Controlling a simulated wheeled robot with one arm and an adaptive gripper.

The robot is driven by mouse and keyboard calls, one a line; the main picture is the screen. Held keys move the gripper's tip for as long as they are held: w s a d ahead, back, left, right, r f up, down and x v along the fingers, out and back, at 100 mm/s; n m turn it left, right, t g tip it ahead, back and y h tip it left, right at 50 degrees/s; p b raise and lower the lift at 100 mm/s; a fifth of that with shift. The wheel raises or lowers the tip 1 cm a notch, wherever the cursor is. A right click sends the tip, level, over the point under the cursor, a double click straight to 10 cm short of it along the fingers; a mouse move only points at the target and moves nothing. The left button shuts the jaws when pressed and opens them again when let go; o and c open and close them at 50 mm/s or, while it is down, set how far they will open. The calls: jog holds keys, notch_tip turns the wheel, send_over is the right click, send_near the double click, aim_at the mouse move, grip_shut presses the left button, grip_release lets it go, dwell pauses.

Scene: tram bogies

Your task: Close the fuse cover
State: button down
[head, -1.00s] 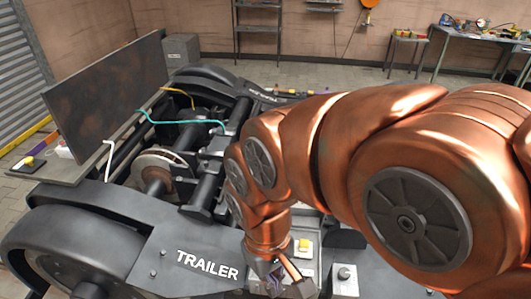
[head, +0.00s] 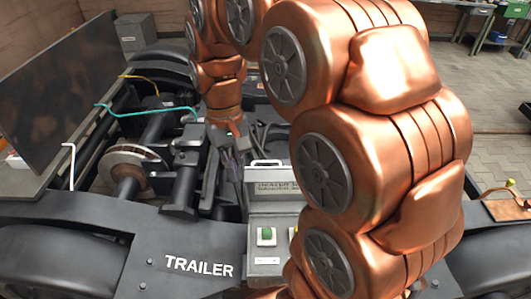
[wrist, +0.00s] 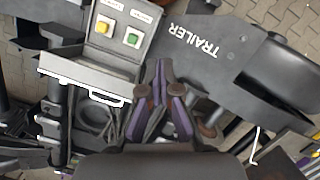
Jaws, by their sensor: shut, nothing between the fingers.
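The fuse cover (head: 272,182) is a grey lid with a pale handle, standing open at the back edge of a grey box (head: 262,262) with green and yellow buttons. In the wrist view the cover (wrist: 84,74) and its handle lie left of my fingers, and the box (wrist: 118,38) is above it. My gripper (head: 240,180) is behind and left of the cover in the head view. In the wrist view its fingertips (wrist: 159,66) are together and empty, to the right of the cover's handle. Contact with the cover cannot be told. My arm hides the box's right side.
The TRAILER frame beam (head: 200,262) runs across the front. A brake disc (head: 133,172), shafts and a teal cable (head: 150,111) lie to the left. A dark upright panel (head: 55,85) stands at the far left. Dark cables (wrist: 95,120) lie below the cover in the wrist view.

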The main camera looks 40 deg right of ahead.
jog(key=w+d+f+m+b, duration=0.1)
jog(key=w+d+f+m, duration=0.15)
jog(key=w+d, duration=1)
jog(key=w+d+f+m+y+b, duration=0.1)
jog(key=w+d+f, duration=0.25)
jog(key=d, duration=0.25)
jog(key=w+d+f+m+b, duration=0.1)
jog(key=w+d+f+m, duration=0.1)
jog(key=w+d, duration=0.3)
jog(key=s+a+f, duration=0.3)
jog(key=s+f, duration=0.3)
jog(key=f, duration=0.3)
jog(key=shift+f+p, duration=0.25)
jog(key=shift+p, duration=0.2)
jog(key=shift+a, duration=0.1)
jog(key=shift+s, duration=0.1)
